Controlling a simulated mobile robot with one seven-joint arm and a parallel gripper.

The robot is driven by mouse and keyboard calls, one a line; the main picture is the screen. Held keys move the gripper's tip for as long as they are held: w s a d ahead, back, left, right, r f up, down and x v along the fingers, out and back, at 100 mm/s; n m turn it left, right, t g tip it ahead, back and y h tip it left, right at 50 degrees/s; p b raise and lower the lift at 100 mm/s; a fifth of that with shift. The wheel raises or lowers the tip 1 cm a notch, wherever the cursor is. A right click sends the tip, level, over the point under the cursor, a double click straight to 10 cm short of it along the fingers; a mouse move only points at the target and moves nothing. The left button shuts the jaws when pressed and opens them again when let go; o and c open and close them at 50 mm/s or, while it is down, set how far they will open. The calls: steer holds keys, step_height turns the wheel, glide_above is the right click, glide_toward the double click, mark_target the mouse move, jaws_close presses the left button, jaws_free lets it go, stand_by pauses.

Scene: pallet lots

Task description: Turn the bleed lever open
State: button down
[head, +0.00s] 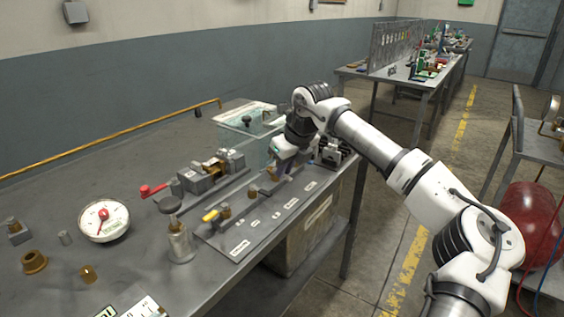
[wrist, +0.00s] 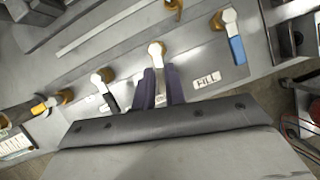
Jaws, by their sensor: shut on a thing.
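A grey valve panel (head: 236,247) with several small levers lies along the front of the bench. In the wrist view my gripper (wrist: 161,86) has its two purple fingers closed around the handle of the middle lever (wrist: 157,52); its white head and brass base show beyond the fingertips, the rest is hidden. A black-handled lever (wrist: 107,88) is to its left, and a yellow-and-black lever (wrist: 42,108) farther left. A blue-handled lever (wrist: 236,48) is to the right, near a "FILL" label (wrist: 207,79). I cannot read which label says bleed. In the head view my gripper (head: 279,170) is low over the panel.
A round gauge (head: 103,221) with a red needle stands at the left. A red-handled valve block (head: 205,173) and a clear tank (head: 238,147) stand behind the panel. A metal post with a dark cap (head: 180,243) stands left of it. Bare bench lies at the back left.

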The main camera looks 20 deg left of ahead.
steer(key=shift+w+d+r+n+g+p, duration=0.15)
steer(key=shift+w+n+g+p, duration=0.25)
steer(key=shift+n+p, duration=0.5)
steer(key=shift+n+y, duration=0.3)
steer(key=shift+n, duration=0.1)
steer(key=c, duration=1.5)
jaws_free()
steer(key=shift+o, duration=0.2)
steer(key=b+v, duration=0.1)
steer(key=v, duration=1.2)
steer(key=shift+r, duration=0.3)
